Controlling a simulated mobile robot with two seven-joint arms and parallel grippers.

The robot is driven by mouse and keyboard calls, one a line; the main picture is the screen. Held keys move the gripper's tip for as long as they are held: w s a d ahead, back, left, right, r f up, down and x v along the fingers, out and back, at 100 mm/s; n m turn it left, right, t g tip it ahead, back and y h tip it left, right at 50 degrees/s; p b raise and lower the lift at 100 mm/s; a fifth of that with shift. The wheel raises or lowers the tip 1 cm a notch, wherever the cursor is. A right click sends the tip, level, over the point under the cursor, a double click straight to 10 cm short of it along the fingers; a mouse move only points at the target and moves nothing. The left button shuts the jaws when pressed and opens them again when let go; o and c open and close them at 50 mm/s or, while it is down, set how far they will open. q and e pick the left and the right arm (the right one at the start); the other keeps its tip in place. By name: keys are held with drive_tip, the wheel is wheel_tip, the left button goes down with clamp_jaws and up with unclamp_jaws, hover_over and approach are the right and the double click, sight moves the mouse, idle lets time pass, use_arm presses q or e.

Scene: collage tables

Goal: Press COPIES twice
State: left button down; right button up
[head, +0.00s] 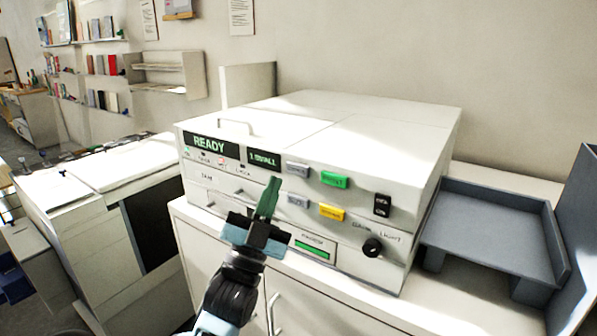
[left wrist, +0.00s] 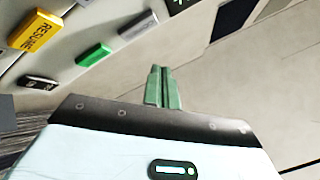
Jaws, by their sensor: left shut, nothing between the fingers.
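A white copier (head: 365,140) stands on a white cabinet. Its front has two grey buttons, an upper one (head: 297,169) whose blurred lettering may read COPIES and a lower one (head: 298,201). A green button (head: 334,179) and a yellow button (head: 331,212) sit to their right. The displays read READY (head: 209,145) and 1 SMALL (head: 263,159). My left gripper (head: 270,187) is shut and empty, its green fingertips left of the grey buttons; contact cannot be told. The left wrist view shows the fingertips (left wrist: 162,72), a grey button (left wrist: 138,25), a green button (left wrist: 94,54) and yellow RESUME (left wrist: 40,32).
A dark rocker switch (head: 381,205) and a black knob (head: 372,247) are on the panel's right. A grey tray (head: 490,232) stands right of the copier. Another white machine (head: 105,175) is at left. Cabinet door handles (head: 272,312) show below.

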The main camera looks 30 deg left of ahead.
sight(298, 169)
use_arm(q)
drive_tip(key=shift+w+d, duration=0.15)
drive_tip(key=shift+w, duration=1.75)
idle(0.4)
drive_tip(key=shift+w, duration=0.1)
drive_tip(key=shift+w, duration=0.3)
idle(0.3)
